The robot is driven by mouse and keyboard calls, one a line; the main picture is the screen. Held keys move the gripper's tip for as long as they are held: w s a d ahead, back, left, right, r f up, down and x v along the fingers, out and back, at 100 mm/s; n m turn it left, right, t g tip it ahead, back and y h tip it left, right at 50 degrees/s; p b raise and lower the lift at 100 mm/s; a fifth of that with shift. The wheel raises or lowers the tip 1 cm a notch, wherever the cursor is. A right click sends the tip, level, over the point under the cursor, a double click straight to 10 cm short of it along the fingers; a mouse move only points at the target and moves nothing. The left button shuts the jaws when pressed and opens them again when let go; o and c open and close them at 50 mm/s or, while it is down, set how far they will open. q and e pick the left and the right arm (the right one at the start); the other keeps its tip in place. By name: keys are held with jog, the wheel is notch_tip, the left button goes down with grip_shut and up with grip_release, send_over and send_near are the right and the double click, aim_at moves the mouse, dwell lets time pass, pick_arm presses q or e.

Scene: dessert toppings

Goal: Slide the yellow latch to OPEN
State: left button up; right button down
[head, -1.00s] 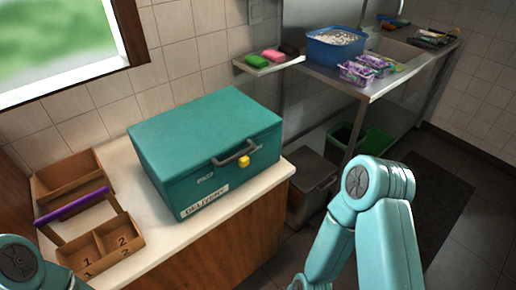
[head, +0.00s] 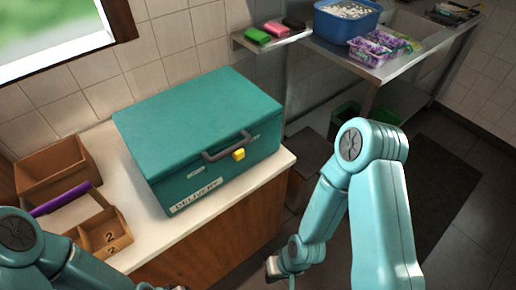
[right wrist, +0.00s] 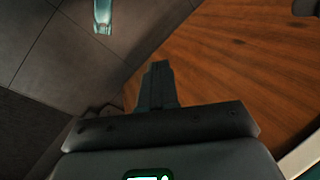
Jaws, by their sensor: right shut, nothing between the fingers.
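The yellow latch (head: 239,154) is on the front of a closed teal box (head: 200,130), just below and right of its dark handle (head: 228,146). The word OPEN cannot be read here. The box stands on a white-topped counter and carries a DELIVERY label (head: 196,195). My right gripper (head: 273,267) is low in front of the counter, well below the latch and apart from it. In the right wrist view its fingers (right wrist: 158,84) are together and empty, with the wooden counter side behind. My left gripper (head: 162,287) barely shows at the bottom edge, its fingers unclear.
A wooden caddy (head: 60,172) with a purple handle stands left of the box. A shelf (head: 270,37) with sponges and a metal worktop (head: 385,68) with a blue tub (head: 346,22) are behind at right. A strip of white counter (head: 268,168) is bare.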

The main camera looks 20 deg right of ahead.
jog(key=w+d+r+m+y+b, duration=0.1)
jog(key=w+d+m+y+b, duration=0.25)
jog(key=w, duration=0.35)
jog(key=w+d+r+m+y+b, duration=0.2)
jog(key=w+d+b, duration=0.2)
jog(key=w, duration=0.3)
jog(key=w+d+r+n+t+y+b, duration=0.1)
jog(key=w+d+r+t+y, duration=0.2)
jog(key=r, duration=0.7)
jog(key=w+d+r+n+t+y+b, duration=0.1)
jog(key=w+d+r+t+y, duration=0.3)
jog(key=r, duration=0.7)
jog(key=w+d+b, duration=0.1)
jog(key=w+d, duration=0.1)
jog(key=shift+w+d+n, duration=0.25)
jog(key=shift+d+n, duration=0.1)
jog(key=shift+r, duration=0.1)
